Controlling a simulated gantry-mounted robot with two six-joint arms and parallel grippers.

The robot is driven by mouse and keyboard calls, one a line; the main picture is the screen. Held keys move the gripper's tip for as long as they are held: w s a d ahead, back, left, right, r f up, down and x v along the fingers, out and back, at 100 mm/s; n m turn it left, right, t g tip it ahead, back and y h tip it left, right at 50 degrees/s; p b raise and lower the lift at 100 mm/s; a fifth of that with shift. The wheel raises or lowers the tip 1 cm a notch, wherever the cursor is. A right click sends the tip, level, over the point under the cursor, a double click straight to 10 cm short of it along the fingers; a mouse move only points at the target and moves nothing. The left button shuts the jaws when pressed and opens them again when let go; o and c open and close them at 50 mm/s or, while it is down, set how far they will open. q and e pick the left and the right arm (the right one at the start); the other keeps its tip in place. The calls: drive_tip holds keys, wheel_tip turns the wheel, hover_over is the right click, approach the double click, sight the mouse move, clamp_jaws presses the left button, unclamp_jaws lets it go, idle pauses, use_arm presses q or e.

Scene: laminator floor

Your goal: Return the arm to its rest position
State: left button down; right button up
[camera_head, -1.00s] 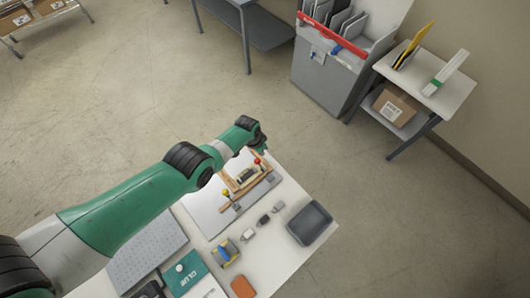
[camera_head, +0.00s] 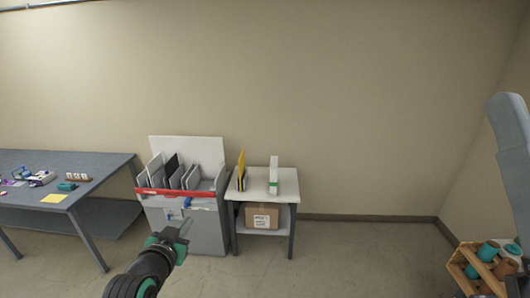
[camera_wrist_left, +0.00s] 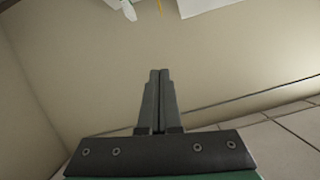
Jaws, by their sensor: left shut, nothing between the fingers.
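My left gripper (camera_head: 184,228) reaches up from the bottom of the head view, with its black and green wrist below it. It appears in front of the grey cabinet (camera_head: 205,238), with a gap I cannot judge. In the left wrist view the two dark fingers (camera_wrist_left: 158,75) are pressed together with nothing between them. Bare wall and floor lie beyond them. My right gripper is not in view.
A small white-topped stand (camera_head: 257,178) holds a yellow item and a white-green box, with a cardboard box (camera_head: 262,216) below. A blue-grey table (camera_head: 105,163) stands at left. A wooden crate (camera_head: 466,262) is at lower right. Floor between is clear.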

use_arm(q)
drive_tip(key=s+d+r+t, duration=0.1)
drive_tip(key=s+r+t, duration=0.1)
drive_tip(key=r, duration=0.6)
drive_tip(key=s+d+r+t, duration=0.1)
drive_tip(key=s+r+t, duration=0.15)
drive_tip(key=r, duration=0.45)
drive_tip(key=s+r+n+t+h, duration=0.2)
drive_tip(key=s+r+t, duration=0.7)
drive_tip(key=s+r, duration=1.3)
wheel_tip(320, 180, down, 39)
drive_tip(key=b, duration=3.7)
drive_tip(key=shift+s+d+r+g, duration=0.15)
drive_tip(key=shift+s+d+g, duration=0.15)
drive_tip(key=shift+s+g, duration=0.05)
